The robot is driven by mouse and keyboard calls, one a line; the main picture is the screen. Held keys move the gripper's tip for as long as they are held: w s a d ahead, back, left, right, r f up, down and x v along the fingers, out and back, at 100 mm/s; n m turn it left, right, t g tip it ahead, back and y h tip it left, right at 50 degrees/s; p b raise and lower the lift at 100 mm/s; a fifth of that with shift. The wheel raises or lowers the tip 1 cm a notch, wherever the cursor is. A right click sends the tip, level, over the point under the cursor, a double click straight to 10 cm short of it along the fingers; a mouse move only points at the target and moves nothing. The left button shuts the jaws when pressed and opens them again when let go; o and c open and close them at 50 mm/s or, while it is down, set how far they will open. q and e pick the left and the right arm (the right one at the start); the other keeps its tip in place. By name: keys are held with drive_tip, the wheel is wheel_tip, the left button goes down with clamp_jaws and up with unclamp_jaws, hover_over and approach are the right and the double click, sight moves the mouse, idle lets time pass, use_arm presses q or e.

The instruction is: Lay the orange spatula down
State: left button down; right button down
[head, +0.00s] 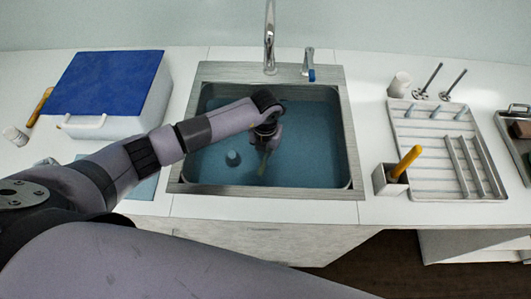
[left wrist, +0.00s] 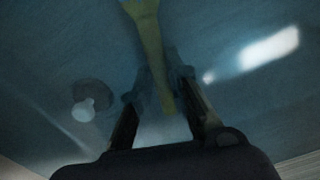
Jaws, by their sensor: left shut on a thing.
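My left gripper (head: 267,138) reaches down into the sink (head: 348,150), which holds blue-green water. It is shut on a long thin tool, which I take for the orange spatula (head: 263,166); it looks dull olive-yellow in the water. In the left wrist view the spatula (left wrist: 153,55) runs between the two fingers (left wrist: 160,90) and widens towards the top edge. Its far end is cut off there, and I cannot tell whether it touches the sink floor. My right gripper is not in view.
A round plug (head: 232,158) stands in the sink, left of the gripper. The faucet (head: 270,40) rises behind. A blue-lidded box (head: 110,85) is at left. At right are a holder with a yellow-handled tool (head: 404,163) and a white drying rack (head: 425,180).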

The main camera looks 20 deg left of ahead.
use_arm(q)
drive_tip(key=shift+f+b, duration=0.4)
drive_tip(key=shift+f, duration=0.15)
idle(0.4)
drive_tip(key=c, duration=1.5)
unclamp_jaws()
drive_tip(key=shift+o, duration=0.2)
drive_tip(key=shift+r, duration=0.15)
wheel_tip(320, 180, up, 12)
